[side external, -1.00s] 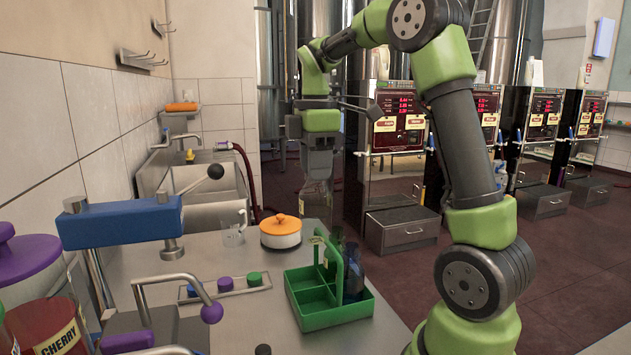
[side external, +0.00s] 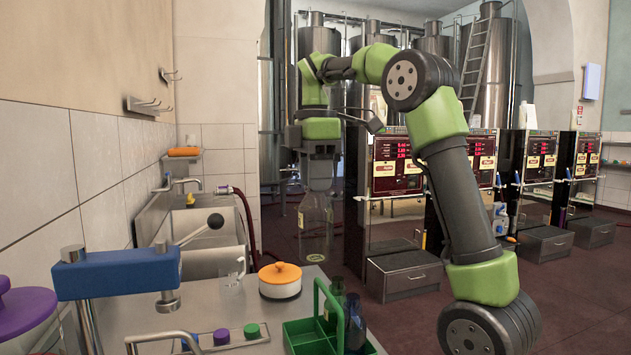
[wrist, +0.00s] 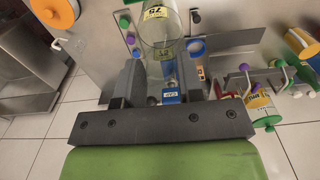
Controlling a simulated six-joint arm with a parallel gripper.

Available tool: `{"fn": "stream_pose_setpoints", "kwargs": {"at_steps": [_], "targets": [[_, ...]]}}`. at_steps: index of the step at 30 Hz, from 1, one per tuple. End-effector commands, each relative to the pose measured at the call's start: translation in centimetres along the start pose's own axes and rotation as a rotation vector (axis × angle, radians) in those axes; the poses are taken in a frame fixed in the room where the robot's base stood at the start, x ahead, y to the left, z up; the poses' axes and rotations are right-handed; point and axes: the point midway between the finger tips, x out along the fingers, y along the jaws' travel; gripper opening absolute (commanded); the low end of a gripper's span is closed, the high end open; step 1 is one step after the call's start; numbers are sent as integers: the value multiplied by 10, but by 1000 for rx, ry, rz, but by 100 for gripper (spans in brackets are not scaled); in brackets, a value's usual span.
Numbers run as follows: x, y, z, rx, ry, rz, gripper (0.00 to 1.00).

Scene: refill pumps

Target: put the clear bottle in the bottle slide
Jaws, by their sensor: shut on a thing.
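My gripper (side external: 319,188) is shut on the clear bottle (side external: 316,228), which hangs upright below it, above and behind the green carrier. In the wrist view the clear bottle (wrist: 160,28), with a yellow label, extends away between the two dark fingers of my gripper (wrist: 168,78). The green carrier (side external: 305,336) with a tall handle stands on the steel counter and holds dark bottles (side external: 355,322); the bottom of the picture cuts it off. I cannot tell which part is the bottle slide.
An orange-lidded pot (side external: 280,281) and a glass mug (side external: 232,275) stand on the counter (side external: 245,305). Purple and green caps (side external: 221,337) sit in a row in front. A blue press (side external: 118,272) stands at left. The sink (side external: 205,225) is behind.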

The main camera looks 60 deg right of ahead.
Motion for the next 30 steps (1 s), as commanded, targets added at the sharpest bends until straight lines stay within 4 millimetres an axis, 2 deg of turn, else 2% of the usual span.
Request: {"fn": "stream_pose_setpoints", "kwargs": {"at_steps": [5,8,11,14,18,21,25,27,30], "targets": [[1,0,-2,-7,0,-1,0],[9,1,-13,-50,-1,-3,0],[25,1,-39,-145,-1,-7,0],[50,-5,-77,-283,-3,-9,0],[90,-26,-136,-489,-3,-10,0],[116,-48,-170,-618,-2,-9,0],[143,-76,-203,-749,-2,-6,0],[152,-83,-221,-773,0,-3,0],[160,-92,-238,-792,1,-2,0]]}}
